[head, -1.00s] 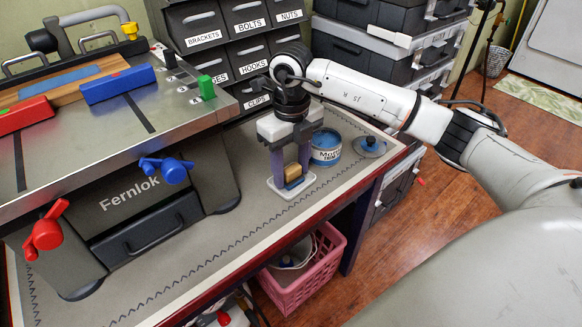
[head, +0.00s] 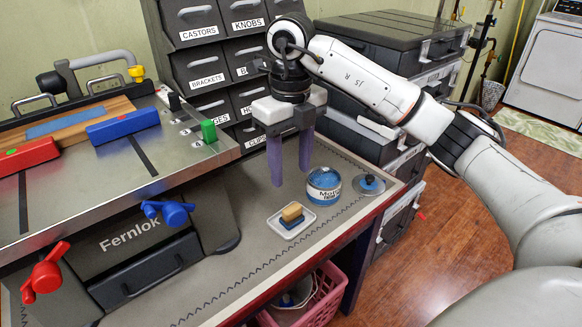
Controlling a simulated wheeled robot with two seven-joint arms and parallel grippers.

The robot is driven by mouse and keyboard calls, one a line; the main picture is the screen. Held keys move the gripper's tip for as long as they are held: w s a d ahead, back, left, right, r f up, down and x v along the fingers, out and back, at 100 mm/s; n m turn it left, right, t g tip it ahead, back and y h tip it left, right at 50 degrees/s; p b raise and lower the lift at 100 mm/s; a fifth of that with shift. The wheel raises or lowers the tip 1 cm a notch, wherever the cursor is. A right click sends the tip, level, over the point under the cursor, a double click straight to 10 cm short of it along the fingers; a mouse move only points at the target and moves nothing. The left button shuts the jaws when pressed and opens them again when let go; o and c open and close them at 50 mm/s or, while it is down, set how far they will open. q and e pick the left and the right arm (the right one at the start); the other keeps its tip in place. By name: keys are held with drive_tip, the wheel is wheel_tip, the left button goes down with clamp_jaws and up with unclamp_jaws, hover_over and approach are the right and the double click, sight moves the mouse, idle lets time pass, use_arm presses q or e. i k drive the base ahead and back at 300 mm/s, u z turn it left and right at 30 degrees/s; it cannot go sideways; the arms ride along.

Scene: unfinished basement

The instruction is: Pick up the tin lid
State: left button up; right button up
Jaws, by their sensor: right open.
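The tin lid (head: 369,185), a round grey disc with a blue knob, lies flat on the bench near its right end. The blue tin (head: 324,187) stands just left of it, with lettering on its side. My right gripper (head: 290,172) is open and empty, its purple fingers pointing down behind and left of the tin, apart from the lid. My left gripper is out of view.
A white dish (head: 291,229) with a tan and blue block (head: 291,214) sits in front of the gripper. The grey Fernlok machine (head: 140,240) fills the left. Labelled drawers (head: 215,65) stand behind, with black cases (head: 385,45) beyond the bench. The front bench strip is clear.

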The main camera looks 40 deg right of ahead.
sight(366, 184)
drive_tip(key=z, duration=1.3)
